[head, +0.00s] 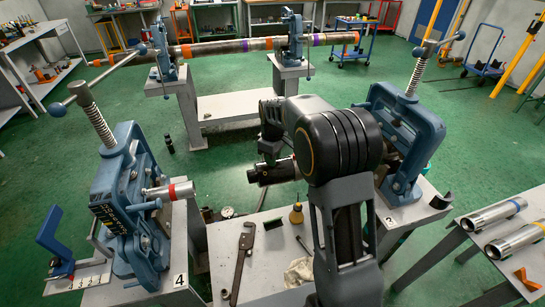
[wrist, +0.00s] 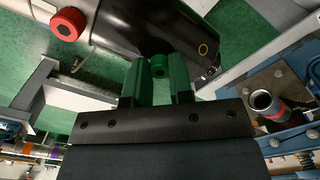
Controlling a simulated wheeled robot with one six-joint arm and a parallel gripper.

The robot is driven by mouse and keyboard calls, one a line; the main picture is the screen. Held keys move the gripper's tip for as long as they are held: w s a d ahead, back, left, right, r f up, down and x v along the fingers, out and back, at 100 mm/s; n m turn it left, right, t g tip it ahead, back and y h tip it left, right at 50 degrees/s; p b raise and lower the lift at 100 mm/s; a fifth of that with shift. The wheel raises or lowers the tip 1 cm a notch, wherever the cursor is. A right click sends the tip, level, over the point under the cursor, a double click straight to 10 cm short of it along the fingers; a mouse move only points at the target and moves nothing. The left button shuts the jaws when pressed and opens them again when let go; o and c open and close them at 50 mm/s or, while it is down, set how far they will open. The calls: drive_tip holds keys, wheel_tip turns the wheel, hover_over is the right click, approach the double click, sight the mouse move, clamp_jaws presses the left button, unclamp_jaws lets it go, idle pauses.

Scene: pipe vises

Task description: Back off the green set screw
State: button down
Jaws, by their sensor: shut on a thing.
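In the wrist view, a small round green set screw (wrist: 159,71) sits between the tips of my gripper (wrist: 160,66). The gripper's two green fingers are shut on it, one on each side. The screw's far end and whatever it is threaded into are hidden or unclear. Just beyond it is a large dark, smooth rounded body, with a small yellow ring mark on it. A red round cap (wrist: 67,23) shows at the upper left of that view. In the head view my arm hides the fingertips and the green screw.
Blue vises stand at the left (head: 128,205) and right (head: 402,125). The left one holds a short red-banded pipe (head: 170,191), near in the wrist view (wrist: 263,101). A wrench (head: 242,262) and a screwdriver (head: 296,215) lie on the grey bench. Two pipes (head: 492,215) rest at right.

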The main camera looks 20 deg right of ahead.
drive_tip(key=n, duration=0.4)
drive_tip(key=shift+s+f+n, duration=0.1)
drive_tip(key=shift+f+n, duration=0.15)
drive_tip(key=shift+n, duration=1.85)
drive_tip(key=c, duration=1)
unclamp_jaws()
drive_tip(key=shift+r, duration=0.1)
drive_tip(key=shift+r, duration=0.15)
wheel_tip(320, 180, up, 14)
drive_tip(key=shift+f, duration=0.2)
